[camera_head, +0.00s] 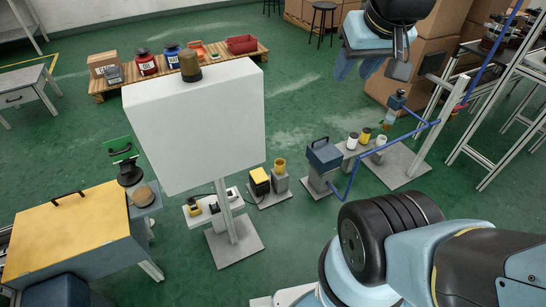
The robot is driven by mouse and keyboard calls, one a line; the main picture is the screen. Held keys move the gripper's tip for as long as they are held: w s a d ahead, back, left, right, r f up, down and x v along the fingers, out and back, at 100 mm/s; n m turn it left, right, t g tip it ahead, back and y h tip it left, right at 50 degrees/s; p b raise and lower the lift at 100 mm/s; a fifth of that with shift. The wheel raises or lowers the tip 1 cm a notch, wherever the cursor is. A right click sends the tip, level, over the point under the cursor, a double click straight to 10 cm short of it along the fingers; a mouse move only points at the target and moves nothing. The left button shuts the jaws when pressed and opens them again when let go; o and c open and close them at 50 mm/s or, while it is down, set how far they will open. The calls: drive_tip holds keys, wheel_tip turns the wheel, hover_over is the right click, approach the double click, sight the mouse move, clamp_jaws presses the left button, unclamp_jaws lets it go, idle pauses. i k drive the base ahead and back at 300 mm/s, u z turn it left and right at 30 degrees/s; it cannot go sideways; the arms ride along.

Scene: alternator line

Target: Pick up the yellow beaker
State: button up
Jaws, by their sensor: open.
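A small yellow beaker (280,165) stands upright on a grey block on a low plate, near the middle of the view. A second small yellow and black container (365,135) stands on a grey stand to its right, between a white jar with a dark lid and a white cup. My gripper (360,66) is at the upper right, high above the floor and apart from both.
A large white panel (195,125) on a post stands left of the beaker. A yellow and black box (259,181) sits just beside it. A blue box (323,155) and a blue bent bar (380,146) are to the right. Cardboard boxes (425,70) stand behind my gripper.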

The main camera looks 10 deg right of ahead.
sight(279, 164)
drive_tip(key=i, duration=0.85)
drive_tip(key=z, duration=0.05)
